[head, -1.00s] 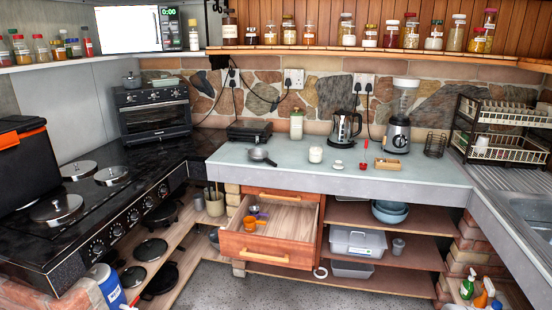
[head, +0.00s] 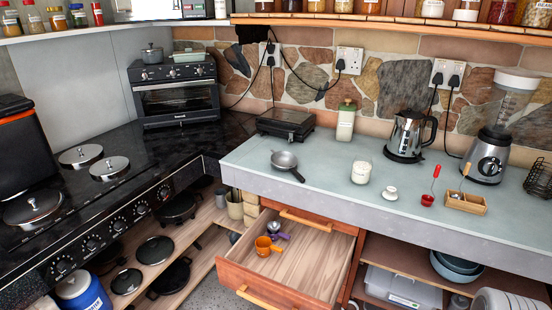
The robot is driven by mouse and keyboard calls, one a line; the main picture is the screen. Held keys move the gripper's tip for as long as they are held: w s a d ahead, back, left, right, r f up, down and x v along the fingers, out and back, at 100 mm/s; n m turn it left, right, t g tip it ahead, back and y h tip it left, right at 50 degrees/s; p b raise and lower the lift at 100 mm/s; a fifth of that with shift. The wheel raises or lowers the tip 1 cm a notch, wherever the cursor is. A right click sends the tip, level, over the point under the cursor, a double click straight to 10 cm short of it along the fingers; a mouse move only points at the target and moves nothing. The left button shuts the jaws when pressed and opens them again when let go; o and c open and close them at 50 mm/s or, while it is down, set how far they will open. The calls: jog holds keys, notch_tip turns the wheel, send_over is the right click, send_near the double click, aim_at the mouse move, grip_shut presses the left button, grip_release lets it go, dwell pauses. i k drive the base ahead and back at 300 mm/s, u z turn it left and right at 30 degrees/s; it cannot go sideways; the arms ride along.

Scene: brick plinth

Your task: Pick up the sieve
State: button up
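A small grey round bowl-shaped utensil with a dark handle, which looks like the sieve (head: 284,159), lies on the pale worktop (head: 330,167) left of the middle. Its handle points toward the front right, close to the worktop's front edge. Its mesh is too small to make out. My gripper is not in view, so whether it is open or shut does not show.
Below the sieve, an open drawer (head: 318,245) juts out, holding an orange cup (head: 266,246) and a purple-handled spoon (head: 279,236). A black press (head: 286,122) stands behind the sieve, a white jar (head: 361,173) to its right. Worktop around it is clear.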

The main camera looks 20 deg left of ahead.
aim_at(282, 160)
jog(key=u, duration=0.65)
jog(key=i, duration=0.95)
jog(key=u, duration=1.35)
jog(key=i, duration=0.45)
jog(key=u, duration=0.4)
